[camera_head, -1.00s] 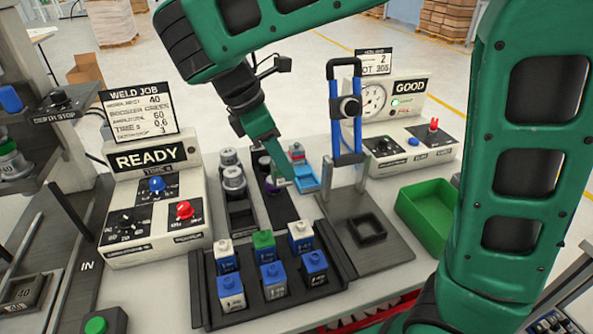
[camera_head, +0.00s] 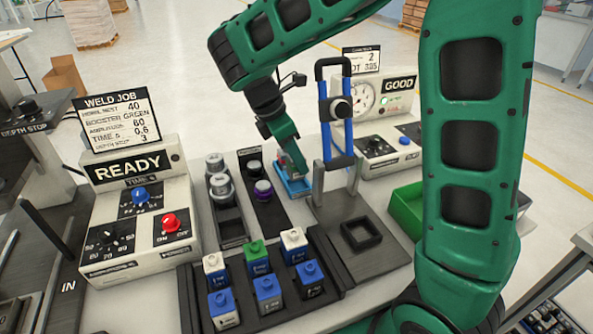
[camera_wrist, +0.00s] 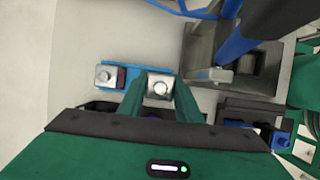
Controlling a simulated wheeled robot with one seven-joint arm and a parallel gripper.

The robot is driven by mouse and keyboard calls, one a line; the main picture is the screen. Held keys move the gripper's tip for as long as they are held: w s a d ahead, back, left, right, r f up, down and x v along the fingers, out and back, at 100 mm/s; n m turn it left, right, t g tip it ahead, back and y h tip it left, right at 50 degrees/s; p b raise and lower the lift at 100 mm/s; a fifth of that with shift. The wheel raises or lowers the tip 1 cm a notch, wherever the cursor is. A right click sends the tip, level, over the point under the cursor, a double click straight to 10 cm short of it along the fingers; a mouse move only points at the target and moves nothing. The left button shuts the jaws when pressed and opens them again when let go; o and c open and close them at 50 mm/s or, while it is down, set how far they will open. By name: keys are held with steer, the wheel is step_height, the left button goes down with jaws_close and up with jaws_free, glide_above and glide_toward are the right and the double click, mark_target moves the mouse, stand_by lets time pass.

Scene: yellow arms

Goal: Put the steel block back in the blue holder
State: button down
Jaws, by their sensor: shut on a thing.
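My gripper (camera_wrist: 158,97) is shut on the steel block (camera_wrist: 158,86), a pale metal block with a round knob. The block is at the right part of the holder in the wrist view; I cannot tell whether it is fully seated. Another knobbed block (camera_wrist: 106,77) with a dark and red side sits at the holder's left part. In the head view my gripper (camera_head: 294,172) hides the held block.
The clamp stand (camera_head: 335,190) with blue handles is close on the right. A dark rack (camera_head: 263,198) with cylinders stands left of the holder. A tray (camera_head: 335,262) of blue, white and green blocks is in front. A green bin (camera_head: 405,212) is at right.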

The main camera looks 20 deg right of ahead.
steer(key=shift+w+d+f, duration=0.15)
steer(key=shift+d+f, duration=0.05)
steer(key=shift+f, duration=1.95)
steer(key=shift+f, duration=0.1)
steer(key=c, duration=1.3)
jaws_free()
steer(key=v, duration=1.2)
steer(key=shift+a, duration=0.1)
